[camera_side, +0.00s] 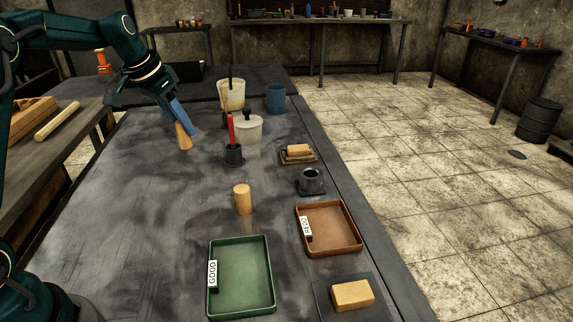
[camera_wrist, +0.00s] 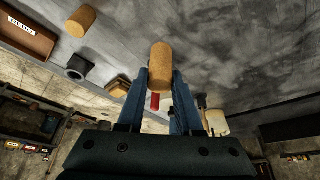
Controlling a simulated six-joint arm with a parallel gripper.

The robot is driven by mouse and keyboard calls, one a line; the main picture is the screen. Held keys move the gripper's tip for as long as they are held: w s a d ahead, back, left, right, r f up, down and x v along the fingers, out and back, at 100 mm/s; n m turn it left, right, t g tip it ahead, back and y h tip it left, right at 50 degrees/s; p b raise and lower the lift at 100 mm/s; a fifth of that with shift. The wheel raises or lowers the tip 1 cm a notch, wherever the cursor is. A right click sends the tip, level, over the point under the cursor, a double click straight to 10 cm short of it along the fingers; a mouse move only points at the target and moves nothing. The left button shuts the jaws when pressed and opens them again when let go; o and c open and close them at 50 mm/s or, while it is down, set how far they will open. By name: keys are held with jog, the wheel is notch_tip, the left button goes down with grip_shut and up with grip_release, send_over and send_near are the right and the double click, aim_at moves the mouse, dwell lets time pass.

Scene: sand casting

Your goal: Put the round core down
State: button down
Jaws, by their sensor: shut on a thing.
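My gripper (camera_side: 180,121) is shut on a tan round core (camera_side: 184,139), near the far left part of the dark table (camera_side: 120,200). The core points down from the blue fingers and leans a little; I cannot tell whether its lower end touches the table. In the wrist view the core (camera_wrist: 161,60) sits between the two fingertips (camera_wrist: 160,77), its free end sticking out past them. A second tan cylinder (camera_side: 243,199) stands upright on the table, nearer the side camera; it also shows in the wrist view (camera_wrist: 82,20).
A green tray (camera_side: 211,290) labelled GOOD and a brown tray (camera_side: 356,228) with its own label are empty. A tan block (camera_side: 352,294) lies in front. A dark ring-shaped cup (camera_side: 311,181), a red-handled tool (camera_side: 231,132) and pots (camera_side: 248,131) stand right of my gripper. The table's left side is clear.

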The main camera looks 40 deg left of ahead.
jog(key=shift+w+d+f, duration=0.1)
jog(key=shift+w+f, duration=0.05)
jog(key=shift+f, duration=0.2)
jog(key=shift+w+d+f, duration=1.1)
jog(key=shift+d+f, duration=0.35)
jog(key=shift+f, duration=0.3)
jog(key=shift+w+d+f, duration=1.1)
jog(key=shift+d+f, duration=0.4)
jog(key=shift+f, duration=0.3)
jog(key=shift+w+d+f, duration=1.1)
jog(key=shift+d+f, duration=0.35)
jog(key=shift+f, duration=0.3)
jog(key=shift+f, duration=0.2)
jog(key=c, duration=0.6)
grip_release()
